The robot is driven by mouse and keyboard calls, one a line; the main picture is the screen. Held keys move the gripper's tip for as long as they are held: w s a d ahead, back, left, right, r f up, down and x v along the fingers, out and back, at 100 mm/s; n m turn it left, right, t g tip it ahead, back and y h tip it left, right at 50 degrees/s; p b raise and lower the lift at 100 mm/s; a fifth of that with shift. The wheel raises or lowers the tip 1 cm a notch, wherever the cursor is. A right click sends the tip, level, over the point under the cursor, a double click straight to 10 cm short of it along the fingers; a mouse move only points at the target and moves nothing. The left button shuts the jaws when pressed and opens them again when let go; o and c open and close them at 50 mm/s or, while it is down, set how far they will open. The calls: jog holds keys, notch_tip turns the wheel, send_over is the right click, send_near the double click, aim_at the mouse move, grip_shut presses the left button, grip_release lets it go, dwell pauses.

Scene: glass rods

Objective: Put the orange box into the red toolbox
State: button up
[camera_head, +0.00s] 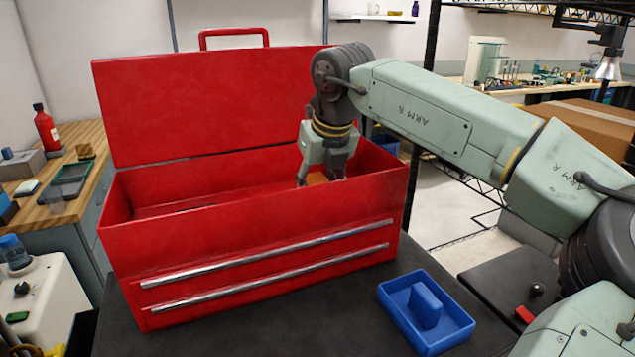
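The red toolbox (250,240) stands on a dark tabletop with its lid (215,100) raised at the back. My gripper (322,180) reaches down into the right part of the toolbox's open top. A small part of the orange box (317,179) shows between the fingers, just above the front wall's edge. The front wall hides the fingertips and most of the orange box, so I cannot tell whether the fingers are closed on it or whether it touches the toolbox floor.
A blue tray (462,325) with a blue block (425,305) in it sits at the toolbox's front right. A wooden bench (85,180) with a red bottle (46,130) is at the left. The dark tabletop (300,325) is clear in front of the toolbox.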

jog(key=shift+f, duration=0.1)
jog(key=o, duration=1.3)
jog(key=b+v, duration=0.1)
jog(key=v, duration=1.1)
jog(key=shift+b, duration=0.3)
